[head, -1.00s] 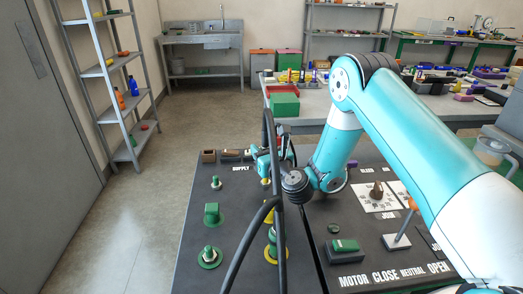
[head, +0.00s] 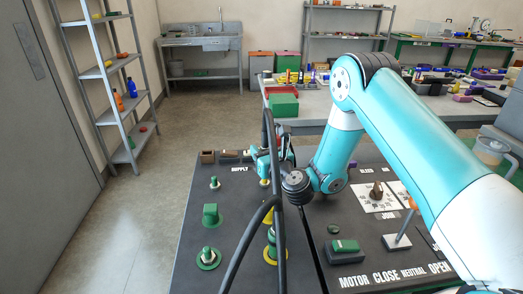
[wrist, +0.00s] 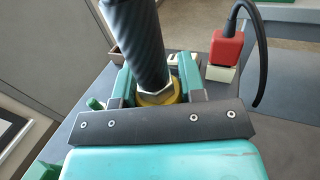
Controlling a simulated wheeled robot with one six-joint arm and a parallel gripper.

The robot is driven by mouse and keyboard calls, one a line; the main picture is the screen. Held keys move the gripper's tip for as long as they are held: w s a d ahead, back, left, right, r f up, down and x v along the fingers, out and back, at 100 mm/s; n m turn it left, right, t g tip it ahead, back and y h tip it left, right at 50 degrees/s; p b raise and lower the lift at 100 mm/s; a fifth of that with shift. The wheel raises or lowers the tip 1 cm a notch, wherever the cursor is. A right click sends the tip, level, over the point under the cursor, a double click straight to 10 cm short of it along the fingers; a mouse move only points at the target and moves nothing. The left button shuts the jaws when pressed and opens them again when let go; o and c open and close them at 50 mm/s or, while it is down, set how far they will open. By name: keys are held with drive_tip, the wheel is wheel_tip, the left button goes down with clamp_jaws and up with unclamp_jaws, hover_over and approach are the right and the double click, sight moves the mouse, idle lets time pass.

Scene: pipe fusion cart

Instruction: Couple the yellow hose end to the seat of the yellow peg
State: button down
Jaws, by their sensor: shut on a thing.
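My gripper (head: 268,165) is over the dark cart panel (head: 190,240), near the SUPPLY label. In the wrist view, my gripper (wrist: 157,84) is shut on the yellow hose end (wrist: 158,97), a yellow collar with a metal nut under a thick black hose (wrist: 139,45). The hose rises out of the top of that view. In the head view, a small yellow part (head: 265,183) shows just below the gripper; I cannot tell whether it is the hose end or a peg. Contact beneath the hose end is hidden.
Green fittings (head: 211,214) stand left on the panel. A red plug (wrist: 226,47) with a black cable sits right of the gripper in the wrist view.

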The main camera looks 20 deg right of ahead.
drive_tip(key=shift+f+b, duration=2.15)
drive_tip(key=shift+f, duration=0.15)
drive_tip(key=c, duration=0.6)
unclamp_jaws()
drive_tip(key=b, duration=0.1)
drive_tip(key=s+b, duration=0.1)
drive_tip(key=b, duration=0.1)
drive_tip(key=s+b, duration=0.1)
drive_tip(key=b, duration=0.1)
drive_tip(key=shift+d+f, duration=0.25)
drive_tip(key=shift+f, duration=0.1)
drive_tip(key=s+b, duration=0.1)
drive_tip(key=b, duration=0.1)
drive_tip(key=s+b, duration=0.1)
drive_tip(key=b, duration=0.1)
drive_tip(key=shift+s+d+r, duration=0.1)
drive_tip(key=shift+s+d, duration=0.15)
drive_tip(key=shift+s, duration=0.05)
drive_tip(key=shift+s+d+r+b, duration=0.1)
drive_tip(key=shift+s+r+b, duration=0.05)
drive_tip(key=shift+s+b, duration=0.4)
drive_tip(key=shift+s+d+r+b, duration=0.1)
drive_tip(key=shift+s+b, duration=0.3)
drive_tip(key=shift+b, duration=0.2)
drive_tip(key=shift+s+r, duration=0.2)
drive_tip(key=shift+s, duration=0.05)
